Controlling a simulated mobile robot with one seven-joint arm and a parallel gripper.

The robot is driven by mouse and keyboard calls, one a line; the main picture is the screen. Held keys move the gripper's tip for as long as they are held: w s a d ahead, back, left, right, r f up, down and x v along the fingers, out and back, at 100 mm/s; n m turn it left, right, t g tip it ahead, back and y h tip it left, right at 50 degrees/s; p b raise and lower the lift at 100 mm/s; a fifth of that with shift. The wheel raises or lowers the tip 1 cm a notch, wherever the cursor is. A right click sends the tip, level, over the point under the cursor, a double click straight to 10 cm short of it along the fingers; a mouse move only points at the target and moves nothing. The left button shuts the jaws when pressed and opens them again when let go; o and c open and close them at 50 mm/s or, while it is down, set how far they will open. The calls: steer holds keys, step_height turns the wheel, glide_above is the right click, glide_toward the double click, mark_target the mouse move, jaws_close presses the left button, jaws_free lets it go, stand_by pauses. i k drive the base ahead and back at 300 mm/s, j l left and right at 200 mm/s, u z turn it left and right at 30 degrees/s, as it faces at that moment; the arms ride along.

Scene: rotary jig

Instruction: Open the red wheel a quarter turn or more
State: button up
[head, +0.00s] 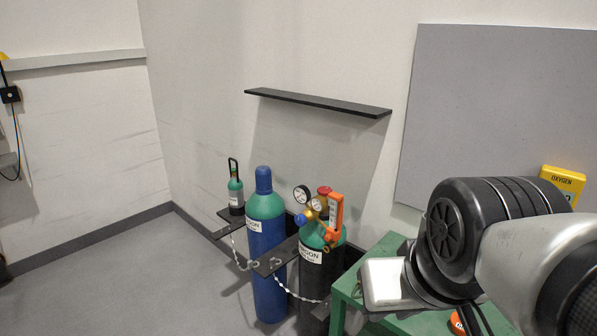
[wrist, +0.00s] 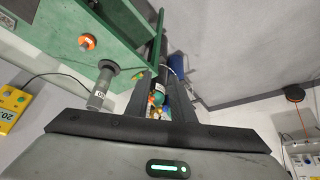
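The red wheel (head: 324,190) sits on top of the regulator on a black gas cylinder with a green shoulder (head: 316,265), in the head view. Gauges, a blue knob (head: 299,218) and an orange tag (head: 336,208) crowd around it. In the wrist view, the cylinders (wrist: 159,92) show small between my fingers, and the wheel is too small to make out. My gripper (wrist: 160,82) is open and empty, with its two dark fingers apart. It is well short of the wheel. In the head view, my arm is at the lower right and the fingertips cannot be made out.
A blue cylinder (head: 267,275) stands left of the black one, with chains and dark brackets. A green table (head: 345,284) is at the right, partly behind my arm. A black shelf (head: 318,103) is above the cylinders. Open floor (head: 130,285) lies to the left.

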mark_target(323, 190)
steer(key=i+j+z, duration=0.1)
steer(key=z, duration=0.35)
steer(key=i+j+z, duration=0.1)
steer(key=j+z, duration=0.15)
steer(key=z, duration=0.2)
steer(key=i+j+z, duration=0.25)
steer(key=j, duration=0.3)
steer(key=j+z, duration=0.25)
steer(key=j, duration=0.25)
steer(key=i+j, duration=0.1)
steer(key=j, duration=0.85)
steer(key=j+z, duration=0.1)
steer(key=j, duration=0.85)
steer(key=i, duration=0.05)
